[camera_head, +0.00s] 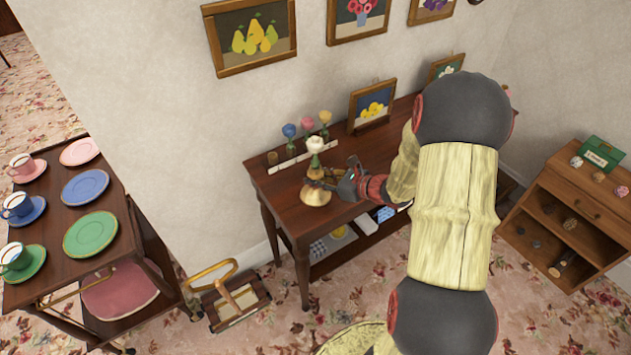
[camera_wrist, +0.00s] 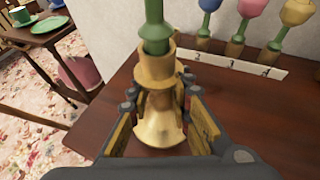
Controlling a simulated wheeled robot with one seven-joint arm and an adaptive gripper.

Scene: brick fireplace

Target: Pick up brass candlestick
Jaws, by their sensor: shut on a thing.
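The brass candlestick (camera_head: 316,194) stands at the left end of the dark wooden side table (camera_head: 285,192), with a white flower on a green stem (camera_head: 315,146) set in its top. In the wrist view the candlestick (camera_wrist: 157,125) is upright between my fingers, its flared base below them and its cup above. The green stem (camera_wrist: 154,28) rises out of the cup. My gripper (camera_head: 335,186) reaches in from the right and is shut on the candlestick; it also shows in the wrist view (camera_wrist: 158,100). I cannot tell whether the base touches the table.
Blue, pink and yellow flowers (camera_head: 307,130) stand in holders behind a numbered white strip (camera_wrist: 235,64) at the wall. A framed picture (camera_head: 372,104) stands farther right. A cart with plates (camera_head: 90,235) is at left, a low wooden cabinet (camera_head: 570,215) at right.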

